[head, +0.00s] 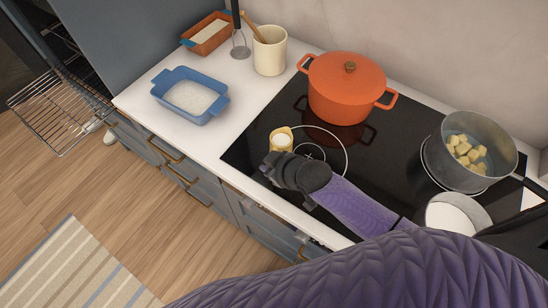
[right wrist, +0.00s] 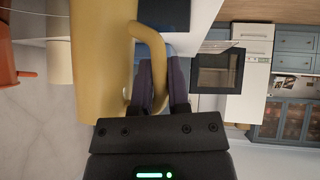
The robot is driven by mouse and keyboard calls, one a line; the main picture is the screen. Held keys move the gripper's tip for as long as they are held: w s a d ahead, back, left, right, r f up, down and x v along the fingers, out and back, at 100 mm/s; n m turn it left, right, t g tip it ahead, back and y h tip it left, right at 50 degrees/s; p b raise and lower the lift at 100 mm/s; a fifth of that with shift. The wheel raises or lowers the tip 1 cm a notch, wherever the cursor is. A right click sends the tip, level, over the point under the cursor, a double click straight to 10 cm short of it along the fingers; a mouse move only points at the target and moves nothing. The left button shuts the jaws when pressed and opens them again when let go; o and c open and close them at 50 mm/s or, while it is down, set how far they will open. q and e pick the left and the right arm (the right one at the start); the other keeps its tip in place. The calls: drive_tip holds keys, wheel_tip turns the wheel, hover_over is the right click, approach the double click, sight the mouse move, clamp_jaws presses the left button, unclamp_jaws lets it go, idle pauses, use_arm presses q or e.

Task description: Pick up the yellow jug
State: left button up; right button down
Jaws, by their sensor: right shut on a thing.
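The yellow jug (head: 281,138) is at the front left of the black hob in the head view, its opening facing up with something pale inside. My right gripper (head: 270,166) is beside it on the near side and hides its lower part. In the right wrist view the jug's body (right wrist: 100,60) fills the left, and its handle (right wrist: 152,42) runs down to my right gripper (right wrist: 152,82), which is shut on the handle. I cannot tell whether the jug's base touches the hob. My left gripper is not in view.
An orange lidded pot (head: 345,88) stands just behind the jug. A grey pot (head: 476,150) with yellowish cubes is at the right. A cream utensil crock (head: 270,52), a blue dish (head: 190,96) and a terracotta dish (head: 207,34) stand on the white counter (head: 140,100).

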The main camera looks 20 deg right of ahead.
wheel_tip(320, 180, up, 7)
drive_tip(key=shift+r+p, duration=0.2)
drive_tip(key=shift+p, duration=1.05)
drive_tip(key=shift+r+p, duration=0.3)
drive_tip(key=shift+r, duration=0.95)
